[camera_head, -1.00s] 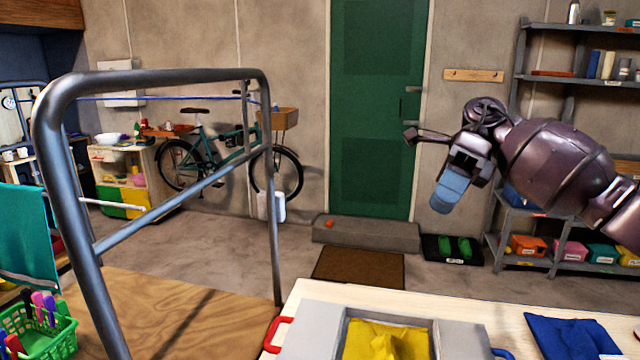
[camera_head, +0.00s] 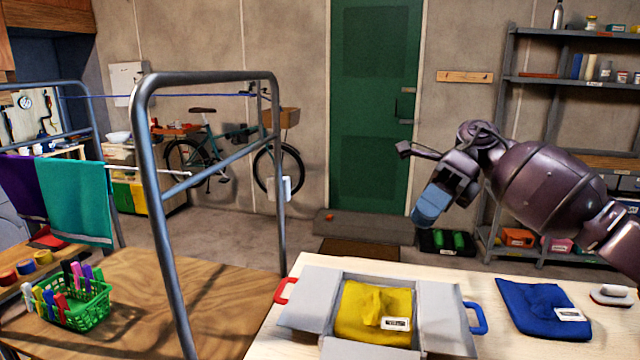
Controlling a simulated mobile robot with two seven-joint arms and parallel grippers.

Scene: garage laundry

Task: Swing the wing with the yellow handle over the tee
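A grey folding board lies on the pale tabletop (camera_head: 270,338), with its left wing (camera_head: 310,297) and right wing (camera_head: 443,315) lying out to the sides. A folded yellow tee (camera_head: 365,305) with a white label lies in the middle, uncovered. The left wing has a red handle (camera_head: 285,290); the right wing has a blue handle (camera_head: 480,319). I see no yellow handle; the board's near edge is cut off by the frame. My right gripper (camera_head: 431,204), with a light blue part, hangs above and beyond the board, clear of it. Its finger gap is unclear. My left gripper is out of view.
A folded blue cloth (camera_head: 540,308) and a small brush-like object (camera_head: 612,295) lie right of the board. A metal rack frame (camera_head: 160,200) stands at left, near a green basket (camera_head: 80,305) of pegs. A teal towel (camera_head: 75,200) hangs farther left.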

